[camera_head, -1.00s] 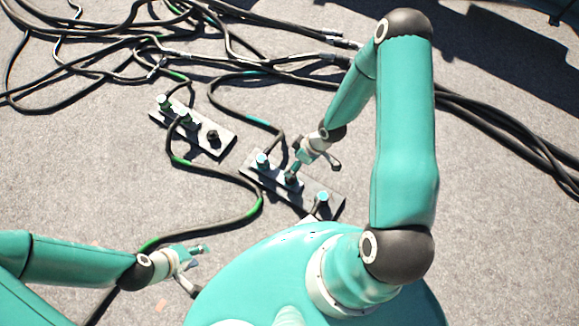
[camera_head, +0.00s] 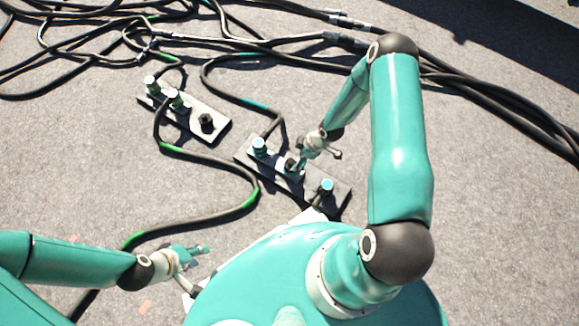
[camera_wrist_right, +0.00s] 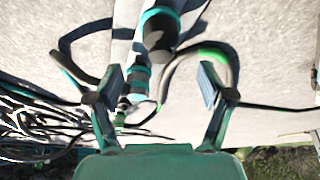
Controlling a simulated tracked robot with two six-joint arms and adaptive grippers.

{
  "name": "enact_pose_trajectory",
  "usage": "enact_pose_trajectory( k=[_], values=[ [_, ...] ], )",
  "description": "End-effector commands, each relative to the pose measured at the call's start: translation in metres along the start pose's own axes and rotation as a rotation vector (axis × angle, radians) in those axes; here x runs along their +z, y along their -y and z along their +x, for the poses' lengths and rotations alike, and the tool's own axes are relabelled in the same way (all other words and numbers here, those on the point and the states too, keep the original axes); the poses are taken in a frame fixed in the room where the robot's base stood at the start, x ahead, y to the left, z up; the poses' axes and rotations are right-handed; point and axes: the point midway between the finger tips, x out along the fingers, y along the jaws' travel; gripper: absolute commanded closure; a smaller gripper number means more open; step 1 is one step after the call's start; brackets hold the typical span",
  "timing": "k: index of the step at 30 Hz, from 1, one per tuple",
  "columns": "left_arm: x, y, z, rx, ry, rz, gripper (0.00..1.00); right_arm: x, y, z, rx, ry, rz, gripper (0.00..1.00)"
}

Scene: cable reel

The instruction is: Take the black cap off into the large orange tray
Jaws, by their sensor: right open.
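A black cap (camera_head: 291,164) sits at the middle of the nearer plate (camera_head: 339,200), between two teal-topped fittings (camera_head: 259,148) (camera_head: 326,187). Another black cap (camera_head: 206,121) stands on the farther plate (camera_head: 221,133). My right gripper (camera_head: 312,158) is open right beside the middle cap; contact cannot be told. In the right wrist view its parted fingers (camera_wrist_right: 162,84) have a teal fitting (camera_wrist_right: 141,80) showing between them, and a dark cylinder with teal edging (camera_wrist_right: 160,32) above. My left gripper (camera_head: 199,267) is parted and empty at the lower left. No orange tray is in view.
Two green-topped fittings (camera_head: 174,98) stand on the farther plate. A black hose with green bands (camera_head: 236,210) curves between the plates and my left gripper. Several dark cables (camera_head: 90,66) lie across the back.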

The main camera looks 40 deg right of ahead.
Motion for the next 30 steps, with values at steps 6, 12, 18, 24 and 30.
enact_pose_trajectory(
  k=[6, 12, 18, 24, 30],
  values=[
    [0.000, 0.002, 0.006, 0.000, 0.000, 0.000, 0.60, 0.000, 0.000, 0.016, 0.001, 0.000, 0.000, 0.20],
    [0.000, 0.007, 0.019, 0.000, 0.000, 0.000, 0.60, 0.002, 0.003, 0.037, -0.001, -0.001, -0.001, 0.20],
    [0.000, 0.012, 0.033, 0.000, 0.000, 0.000, 0.60, 0.002, 0.003, 0.063, 0.000, -0.001, 0.000, 0.20],
    [0.000, 0.012, 0.032, 0.000, 0.000, 0.000, 0.60, 0.001, 0.003, 0.066, 0.000, 0.000, 0.000, 0.20],
    [0.000, 0.012, 0.032, 0.000, 0.000, 0.000, 0.60, 0.001, 0.003, 0.066, 0.000, 0.000, 0.000, 0.38]
  ],
)
